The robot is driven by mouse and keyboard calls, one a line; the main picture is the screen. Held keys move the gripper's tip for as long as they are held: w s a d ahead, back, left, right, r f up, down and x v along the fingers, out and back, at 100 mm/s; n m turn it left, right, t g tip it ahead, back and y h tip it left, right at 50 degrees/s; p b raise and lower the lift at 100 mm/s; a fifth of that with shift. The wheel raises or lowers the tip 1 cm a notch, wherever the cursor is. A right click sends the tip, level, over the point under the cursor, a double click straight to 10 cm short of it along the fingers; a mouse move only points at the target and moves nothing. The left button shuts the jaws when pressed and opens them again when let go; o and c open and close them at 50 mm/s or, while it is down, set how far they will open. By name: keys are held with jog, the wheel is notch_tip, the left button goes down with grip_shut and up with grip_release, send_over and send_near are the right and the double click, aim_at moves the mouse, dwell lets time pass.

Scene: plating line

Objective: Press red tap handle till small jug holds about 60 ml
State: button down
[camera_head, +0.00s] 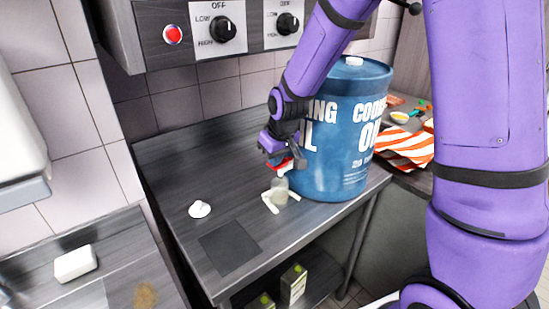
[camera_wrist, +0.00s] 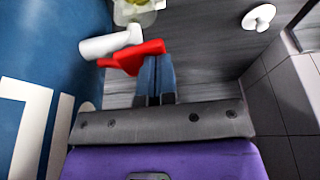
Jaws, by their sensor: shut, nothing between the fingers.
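A blue oil drum (camera_head: 330,135) stands on the metal counter. Its white tap (camera_wrist: 108,45) with a red handle (camera_wrist: 135,57) sticks out low on its side. The red handle also shows in the head view (camera_head: 284,169), just under my gripper (camera_head: 285,160). In the wrist view my gripper's fingers (camera_wrist: 154,62) are shut and empty, with their tips against or right over the red handle; contact is unclear. The small clear jug (camera_head: 280,190) stands below the tap. It is cut off at the top of the wrist view (camera_wrist: 134,13), where something yellowish shows in it; the level cannot be read.
A white knob-like piece (camera_head: 199,209) lies on the counter (camera_head: 180,165) left of the jug. A dark square (camera_head: 230,247) marks the counter's front. A striped cloth (camera_head: 405,148) lies right of the drum. A control panel with knobs (camera_head: 222,29) hangs above.

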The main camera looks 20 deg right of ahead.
jog(key=shift+r, duration=0.15)
dwell(0.3)
jog(key=shift+r, duration=0.65)
jog(key=shift+r, duration=0.25)
jog(key=a+v, duration=0.1)
jog(key=v, duration=1.2)
jog(key=shift+w+d+r, duration=0.3)
jog(key=shift+w+d, duration=0.05)
jog(key=shift+d, duration=0.05)
